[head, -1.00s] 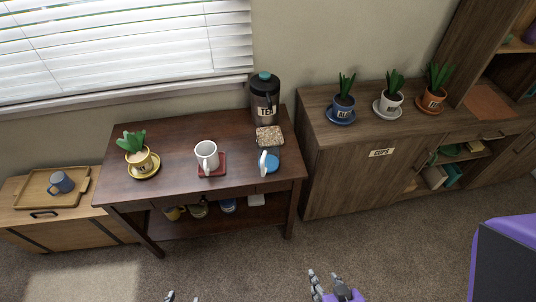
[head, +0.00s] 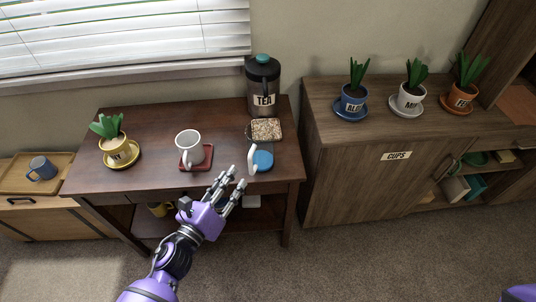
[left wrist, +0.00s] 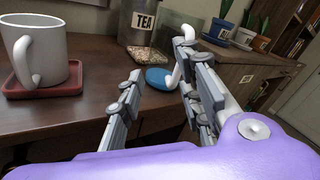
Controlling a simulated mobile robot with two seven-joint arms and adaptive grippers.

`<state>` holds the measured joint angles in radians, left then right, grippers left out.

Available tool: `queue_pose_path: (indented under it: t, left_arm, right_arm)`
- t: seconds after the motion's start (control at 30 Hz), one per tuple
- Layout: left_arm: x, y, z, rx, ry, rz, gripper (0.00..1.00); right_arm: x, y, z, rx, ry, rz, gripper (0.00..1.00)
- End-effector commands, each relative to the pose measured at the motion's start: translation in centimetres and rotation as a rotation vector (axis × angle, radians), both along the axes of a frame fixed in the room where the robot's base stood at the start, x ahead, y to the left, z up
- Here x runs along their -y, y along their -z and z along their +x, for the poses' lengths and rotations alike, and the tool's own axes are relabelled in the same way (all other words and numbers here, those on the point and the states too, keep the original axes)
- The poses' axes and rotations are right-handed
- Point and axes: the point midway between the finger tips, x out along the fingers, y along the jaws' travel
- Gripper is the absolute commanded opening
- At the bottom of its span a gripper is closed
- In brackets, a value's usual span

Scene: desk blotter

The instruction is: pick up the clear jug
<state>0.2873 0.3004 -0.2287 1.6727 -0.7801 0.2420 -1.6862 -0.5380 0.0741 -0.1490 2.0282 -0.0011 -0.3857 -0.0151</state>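The clear jug (head: 252,159) stands near the front right of the dark wooden table, over a blue coaster (head: 264,161). Its white handle shows best, on its left side; the see-through body is hard to make out. My left gripper (head: 235,178) is open and empty, just in front and left of the jug, its fingers pointing toward it. In the left wrist view the jug's white handle (left wrist: 172,78) shows beyond the open fingers, partly hidden by the right finger. The handle looks apart from the fingers. My right gripper is not in view.
A white mug (head: 188,143) on a red coaster stands left of the jug. A container of pebbles or grain (head: 266,129) and a dark TEA canister (head: 263,88) stand behind. A potted plant (head: 114,148) is at far left. A cabinet (head: 340,170) adjoins at right.

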Motion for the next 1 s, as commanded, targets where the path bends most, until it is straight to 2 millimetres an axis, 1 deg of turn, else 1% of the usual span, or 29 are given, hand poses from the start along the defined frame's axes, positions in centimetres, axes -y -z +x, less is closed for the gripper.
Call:
queue_pose_path:
  t: [0.03, 0.1, 0.2, 0.3, 0.57, 0.8, 0.9, 1.0]
  left_arm:
    - [0.4, 0.2, -0.5, 0.068, 0.032, 0.108, 0.33]
    - [1.1, 0.1, -1.0, 0.157, 0.066, 0.231, 0.33]
    - [1.6, -0.1, -1.3, 0.242, 0.092, 0.337, 0.33]
    - [1.8, -0.2, -1.2, 0.277, 0.096, 0.381, 0.33]
    - [3.4, -0.4, 0.9, 0.283, 0.094, 0.388, 0.33]
    - [5.6, -0.6, 3.7, 0.283, 0.092, 0.387, 0.33]
    - [6.1, -0.4, 4.5, 0.279, 0.093, 0.387, 0.33]
    - [6.4, -0.3, 4.8, 0.279, 0.093, 0.387, 0.33]
  right_arm:
    - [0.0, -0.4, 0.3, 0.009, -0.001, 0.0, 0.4]
    - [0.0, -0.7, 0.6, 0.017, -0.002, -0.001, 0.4]
    - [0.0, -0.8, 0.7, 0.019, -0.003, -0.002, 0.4]
    - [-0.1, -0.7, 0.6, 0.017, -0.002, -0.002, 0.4]
    - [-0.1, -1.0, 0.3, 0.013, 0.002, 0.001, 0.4]
    - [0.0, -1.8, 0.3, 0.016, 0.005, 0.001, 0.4]
    - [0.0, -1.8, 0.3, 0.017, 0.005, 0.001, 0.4]
    - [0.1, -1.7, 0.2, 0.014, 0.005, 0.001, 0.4]
